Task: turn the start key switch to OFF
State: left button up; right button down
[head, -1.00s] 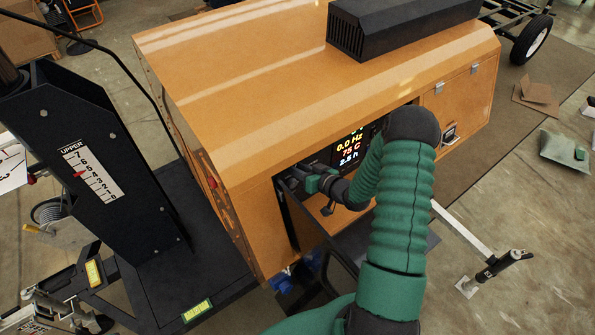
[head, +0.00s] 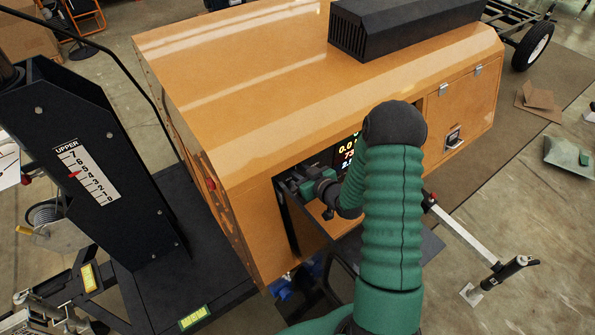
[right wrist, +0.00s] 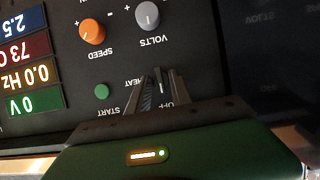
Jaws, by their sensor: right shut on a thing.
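The start key switch (right wrist: 158,77) is on the dark control panel (right wrist: 205,75), which appears upside down in the right wrist view. Its dark key stands between the two fingers, with the START, HEAT and OFF lettering partly visible around it. My right gripper (right wrist: 160,88) is shut on the key. In the head view my right gripper (head: 287,187) reaches into the panel opening of the orange cabinet, and the switch is hidden there. Which mark the key points at is hard to tell. My left gripper is not in view.
An orange speed knob (right wrist: 92,31) and a grey volts knob (right wrist: 147,15) are near the switch, with a green button (right wrist: 102,91) beside it. The lit display (head: 348,150) is partly behind my arm. The orange cabinet (head: 270,110) surrounds the opening; a black mast (head: 90,160) stands left.

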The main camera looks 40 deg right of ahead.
jog(key=shift+s+f, duration=0.1)
jog(key=shift+f, duration=0.05)
jog(key=c, duration=1.5)
grip_release()
jog(key=shift+d, duration=0.1)
jog(key=shift+s, duration=0.1)
jog(key=p+v, duration=0.6)
jog(key=v, duration=1)
jog(key=shift+s+p, duration=0.35)
jog(key=shift+p, duration=0.05)
jog(key=shift+w, duration=0.1)
